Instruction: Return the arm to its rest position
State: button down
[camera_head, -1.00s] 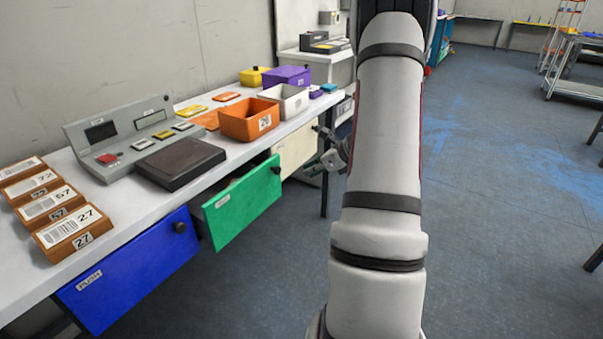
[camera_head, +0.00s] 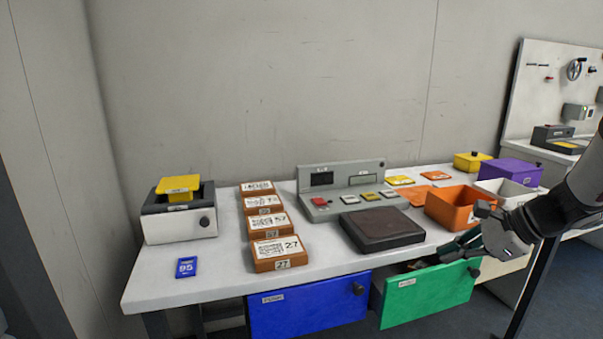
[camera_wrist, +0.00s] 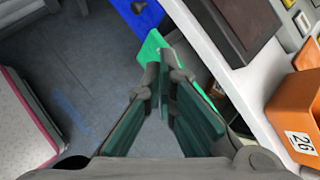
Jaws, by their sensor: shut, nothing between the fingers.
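My gripper (camera_head: 448,249) shows at the right of the head view, its dark green fingers pointing left, near the top of the green drawer (camera_head: 425,297). Its fingers are shut and empty. In the wrist view my gripper (camera_wrist: 163,70) is large, its fingertips close together, with part of the green drawer (camera_wrist: 152,46) behind them. The arm is still extended beside the table's right part, in front of the orange bin (camera_head: 452,208). I cannot tell whether the fingers touch the drawer.
The white table (camera_head: 215,279) holds a scanning console (camera_head: 343,176), a dark pad (camera_head: 381,230), several brown labelled boxes (camera_head: 281,252) and a yellow-topped device (camera_head: 180,210). A blue drawer (camera_head: 310,307) is beneath. The green drawer stands partly open. Open floor shows in the wrist view.

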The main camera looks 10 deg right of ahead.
jog(key=s+a+r+n+g, duration=0.25)
jog(key=s+a+n, duration=0.35)
jog(key=a, duration=0.4)
jog(key=s+a+r+n+g, duration=0.2)
jog(key=s+a+r+n, duration=0.2)
jog(key=s+a+n, duration=0.45)
jog(key=s+a+f+n+g+h, duration=0.1)
jog(key=s+n+h, duration=0.2)
jog(key=s+n, duration=0.3)
jog(key=s+a+n+g+h, duration=0.1)
jog(key=s+a+n+h, duration=0.15)
jog(key=s, duration=0.55)
notch_tip(320, 180, up, 20)
jog(key=t+p, duration=0.3)
jog(key=p, duration=1.6)
jog(key=shift+d+r+n+t, duration=0.15)
jog(key=shift+d+n+t, duration=0.1)
jog(key=shift+n+t, duration=0.15)
jog(key=shift+w+y, duration=0.1)
jog(key=shift+y, duration=0.15)
